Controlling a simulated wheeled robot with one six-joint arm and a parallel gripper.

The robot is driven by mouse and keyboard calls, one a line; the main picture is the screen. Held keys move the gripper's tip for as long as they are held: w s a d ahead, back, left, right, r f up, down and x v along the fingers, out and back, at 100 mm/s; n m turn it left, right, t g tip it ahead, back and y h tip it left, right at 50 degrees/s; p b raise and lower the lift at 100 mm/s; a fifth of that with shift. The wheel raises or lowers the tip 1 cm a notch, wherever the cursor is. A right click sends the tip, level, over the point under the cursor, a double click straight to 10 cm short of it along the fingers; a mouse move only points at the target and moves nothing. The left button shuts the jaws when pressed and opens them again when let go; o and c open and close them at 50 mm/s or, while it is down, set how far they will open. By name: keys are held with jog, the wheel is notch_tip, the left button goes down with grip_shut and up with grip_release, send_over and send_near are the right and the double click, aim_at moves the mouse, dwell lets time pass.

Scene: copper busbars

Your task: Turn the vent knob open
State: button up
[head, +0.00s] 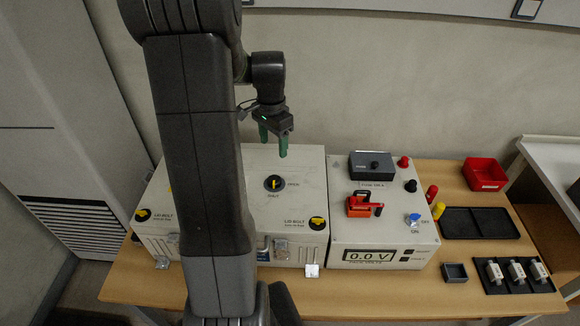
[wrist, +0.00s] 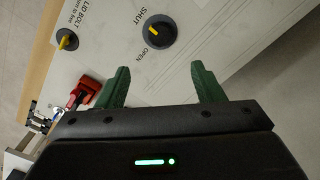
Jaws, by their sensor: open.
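The vent knob (head: 274,184) is a round black knob with a yellow pointer on top of the large pale box (head: 300,165). OPEN is printed to its right and SHUT below it in the head view. In the wrist view the knob (wrist: 156,34) lies beyond the fingertips, and its yellow pointer is on the side of the SHUT label. My gripper (head: 274,144) has green fingers, hangs above the back of the box and is open and empty, apart from the knob. Its spread fingers also show in the wrist view (wrist: 160,78).
Lid bolt knobs (head: 317,223) with yellow marks sit at the box corners. Right of the box stands a meter unit (head: 345,232) with a red lever (head: 362,206) and a blue switch (head: 413,219). A red bin (head: 485,174) and black trays (head: 480,224) are farther right.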

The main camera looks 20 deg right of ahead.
aim_at(274, 179)
jog(key=f, duration=1.3)
jog(key=shift+a+f+p, duration=0.2)
jog(key=shift+p, duration=0.2)
jog(key=c, duration=1)
